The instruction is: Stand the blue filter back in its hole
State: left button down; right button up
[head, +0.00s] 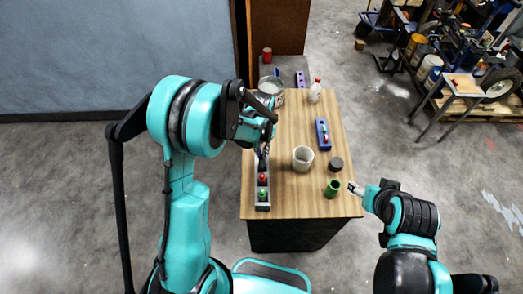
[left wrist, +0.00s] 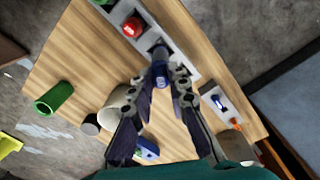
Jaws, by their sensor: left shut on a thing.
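The grey rack (head: 262,205) lies along the left edge of the wooden table, with a red filter (head: 262,177) and a green filter (head: 262,193) standing in it. My left gripper (head: 263,150) is over the rack's far end. In the left wrist view, my left gripper (left wrist: 160,82) is shut on the blue filter (left wrist: 161,70). The filter's far end is close to a dark square hole in the rack (left wrist: 182,58); I cannot tell whether it is inside. My right gripper (head: 355,188) is by the table's right edge, holding nothing visible; its jaw opening is unclear.
A pale cup (head: 302,159), a black lid (head: 336,163) and a green cylinder (head: 333,188) stand on the near right. A blue block (head: 323,134) lies beyond them. A metal can (head: 272,87) and a white bottle (head: 315,91) stand farther back.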

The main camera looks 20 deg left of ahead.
aim_at(262, 159)
pick_arm(q)
jog(key=shift+f+b, duration=2.55)
jog(key=shift+b, duration=0.15)
dwell(1.2)
jog(key=shift+f+b, duration=0.35)
jog(key=shift+f, duration=0.2)
jog(key=c, duration=1.1)
grip_release()
jog(key=shift+r, duration=0.1)
jog(key=shift+o, duration=0.2)
jog(key=shift+r+p, duration=2)
jog(key=shift+r, duration=1.55)
